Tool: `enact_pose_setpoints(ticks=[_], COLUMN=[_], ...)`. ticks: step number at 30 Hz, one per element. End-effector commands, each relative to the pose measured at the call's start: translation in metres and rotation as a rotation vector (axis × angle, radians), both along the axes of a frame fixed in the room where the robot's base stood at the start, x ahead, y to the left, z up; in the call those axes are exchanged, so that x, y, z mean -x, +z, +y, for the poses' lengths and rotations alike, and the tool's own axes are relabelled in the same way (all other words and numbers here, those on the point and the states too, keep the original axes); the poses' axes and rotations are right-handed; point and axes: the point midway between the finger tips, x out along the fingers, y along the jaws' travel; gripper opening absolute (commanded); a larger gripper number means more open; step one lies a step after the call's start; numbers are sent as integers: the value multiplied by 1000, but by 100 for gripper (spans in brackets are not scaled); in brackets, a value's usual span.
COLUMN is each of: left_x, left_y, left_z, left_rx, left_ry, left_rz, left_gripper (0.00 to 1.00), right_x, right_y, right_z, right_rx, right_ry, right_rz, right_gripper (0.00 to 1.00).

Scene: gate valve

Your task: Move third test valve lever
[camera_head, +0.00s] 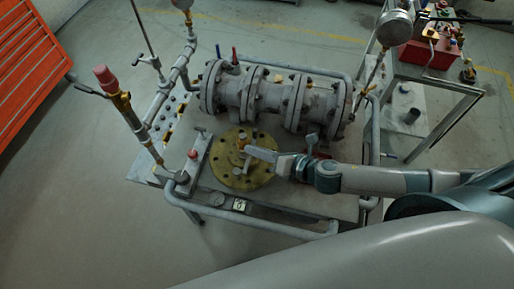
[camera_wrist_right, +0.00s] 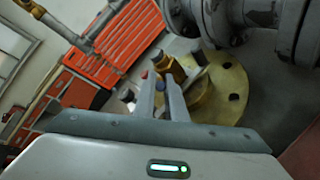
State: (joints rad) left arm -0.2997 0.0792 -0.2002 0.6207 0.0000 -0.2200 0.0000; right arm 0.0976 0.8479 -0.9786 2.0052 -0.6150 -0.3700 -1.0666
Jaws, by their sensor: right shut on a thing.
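A round yellow flange (camera_head: 232,174) with bolt holes lies on the bench, with a small brass test valve fitting (camera_head: 242,141) standing on it. My right gripper (camera_head: 252,152) reaches in from the right, low over the flange, its fingertips at the fitting. In the right wrist view the two grey fingers (camera_wrist_right: 160,100) are close together at the brass fitting (camera_wrist_right: 172,66), shut on its small lever. The lever is mostly hidden by the fingers. The yellow flange (camera_wrist_right: 232,85) shows behind. My left gripper is not in view.
A large grey flanged valve body (camera_head: 270,95) lies behind the flange, with blue and red levers on top. A red-capped pipe (camera_head: 110,85) slants up at left, and a gauge (camera_head: 394,28) stands at right. A tube rail (camera_head: 255,227) edges the bench (camera_head: 330,205). An orange cabinet (camera_head: 30,70) stands far left.

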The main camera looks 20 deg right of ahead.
Motion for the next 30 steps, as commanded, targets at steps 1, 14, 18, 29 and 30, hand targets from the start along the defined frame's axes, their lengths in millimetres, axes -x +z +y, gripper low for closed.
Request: enact_pose_setpoints(ticks=[1, 14, 18, 29, 30], left_x=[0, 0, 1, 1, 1], left_y=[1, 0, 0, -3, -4], left_z=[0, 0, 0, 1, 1], left_rx=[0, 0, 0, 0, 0], left_ry=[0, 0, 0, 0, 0], left_rz=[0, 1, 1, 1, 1], left_gripper=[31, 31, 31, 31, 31], right_x=[-1, 0, 0, 0, -1], right_y=[1, 0, 0, 8, 11], right_z=[0, 0, 0, 0, 0], right_rx=[1, 1, 1, 2, 2], right_ry=[0, 0, 0, 2, 2], right_rz=[0, 0, 0, -2, -2], right_gripper=[0, 30, 30, 30, 30])
